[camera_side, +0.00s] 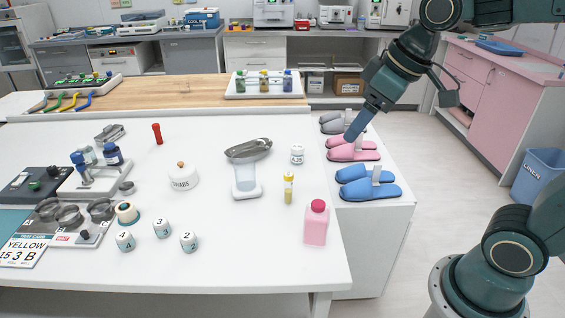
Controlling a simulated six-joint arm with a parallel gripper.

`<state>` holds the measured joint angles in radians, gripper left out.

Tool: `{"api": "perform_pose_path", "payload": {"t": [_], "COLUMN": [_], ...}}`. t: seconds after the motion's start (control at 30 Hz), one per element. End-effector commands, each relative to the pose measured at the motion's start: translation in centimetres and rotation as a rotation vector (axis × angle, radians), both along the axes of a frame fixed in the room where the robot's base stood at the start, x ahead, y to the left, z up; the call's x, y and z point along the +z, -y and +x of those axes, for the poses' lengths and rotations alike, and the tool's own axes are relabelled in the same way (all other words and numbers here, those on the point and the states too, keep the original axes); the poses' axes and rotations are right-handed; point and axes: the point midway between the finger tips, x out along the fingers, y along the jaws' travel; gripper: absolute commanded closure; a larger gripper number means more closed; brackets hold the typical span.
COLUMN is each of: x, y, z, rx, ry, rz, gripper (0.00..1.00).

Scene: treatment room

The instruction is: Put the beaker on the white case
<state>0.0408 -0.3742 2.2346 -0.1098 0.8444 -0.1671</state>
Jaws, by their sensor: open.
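A clear beaker (245,176) stands upright near the middle of the white table. A small white rounded case (247,194) shows at its foot, and the beaker appears to rest on it; the exact contact is hard to tell. My gripper (351,134) is high at the right, away from the beaker, and appears in front of the slippers in the picture. It is open, with nothing seen between its fingers. The fingers overlap from this side, so the gap is not clear.
A metal kidney dish (249,150) lies just behind the beaker. A yellow-capped tube (288,188), a white jar (297,154) and a pink bottle (316,223) stand to its right. A swab jar (183,177) is at its left. Table space in front of the beaker is clear.

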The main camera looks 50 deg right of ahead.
Motion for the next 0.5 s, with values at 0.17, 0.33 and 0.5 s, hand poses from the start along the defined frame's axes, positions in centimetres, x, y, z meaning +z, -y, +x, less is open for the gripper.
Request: {"api": "perform_pose_path", "payload": {"t": [0.17,0.33,0.5], "x": [-0.4,-1.4,-2.2], "y": [0.3,0.6,0.9], "z": [-4.6,-8.2,-10.1], "rx": [-0.083,-0.156,-0.201], "ry": [0.023,0.039,0.047], "rz": [0.015,0.031,0.042], "gripper": [0.26,0.26,0.26]}}
